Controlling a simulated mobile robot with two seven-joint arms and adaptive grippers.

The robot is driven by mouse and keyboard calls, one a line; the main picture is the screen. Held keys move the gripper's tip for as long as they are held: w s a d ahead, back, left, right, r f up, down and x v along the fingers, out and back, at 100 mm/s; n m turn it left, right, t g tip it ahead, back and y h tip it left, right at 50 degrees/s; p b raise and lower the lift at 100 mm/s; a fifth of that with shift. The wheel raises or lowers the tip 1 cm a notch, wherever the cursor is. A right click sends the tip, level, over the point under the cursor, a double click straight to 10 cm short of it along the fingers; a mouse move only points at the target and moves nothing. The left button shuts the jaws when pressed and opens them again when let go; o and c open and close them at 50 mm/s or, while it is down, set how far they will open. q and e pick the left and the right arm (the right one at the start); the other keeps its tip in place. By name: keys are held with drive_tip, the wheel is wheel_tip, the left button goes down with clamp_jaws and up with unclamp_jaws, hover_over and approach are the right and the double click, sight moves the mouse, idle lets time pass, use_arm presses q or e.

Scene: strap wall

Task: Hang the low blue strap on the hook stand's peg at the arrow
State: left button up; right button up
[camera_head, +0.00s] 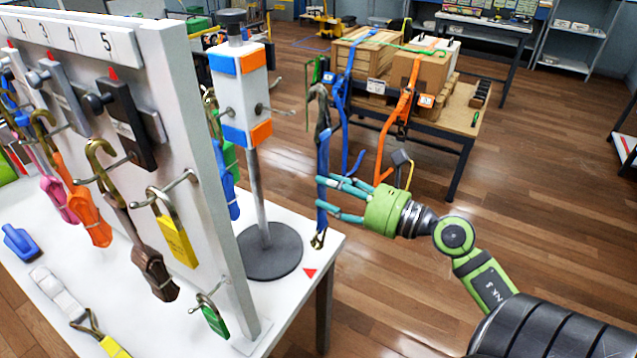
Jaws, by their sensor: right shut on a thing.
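The blue strap (322,155) hangs upright in my right gripper (329,196), with a dark metal hook at its top and a brass one at its lower end. The gripper's teal fingers are shut around the strap's lower half, over the table's right edge. The hook stand (236,95) is left of the strap, with a white, blue and orange block on a pole and a round dark base. A peg (275,110) sticks out from its right side, apart from the strap. A red arrow (309,273) lies on the table by the base. My left gripper is not in view.
A white panel (185,110) with numbered places carries orange, brown, yellow and other straps on hooks, left of the stand. More straps lie on the white table (75,295). A bench (455,110) with strapped boxes stands behind. The floor at right is open.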

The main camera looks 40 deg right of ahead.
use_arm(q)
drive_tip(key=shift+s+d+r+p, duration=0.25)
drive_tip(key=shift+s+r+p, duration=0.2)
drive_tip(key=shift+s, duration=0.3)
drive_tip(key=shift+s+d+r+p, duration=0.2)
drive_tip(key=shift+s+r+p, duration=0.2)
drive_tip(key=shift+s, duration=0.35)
use_arm(e)
drive_tip(key=f+x, duration=0.1)
drive_tip(key=x, duration=0.8)
drive_tip(key=shift+f, duration=0.4)
drive_tip(key=shift+w, duration=0.1)
drive_tip(key=o, duration=1.5)
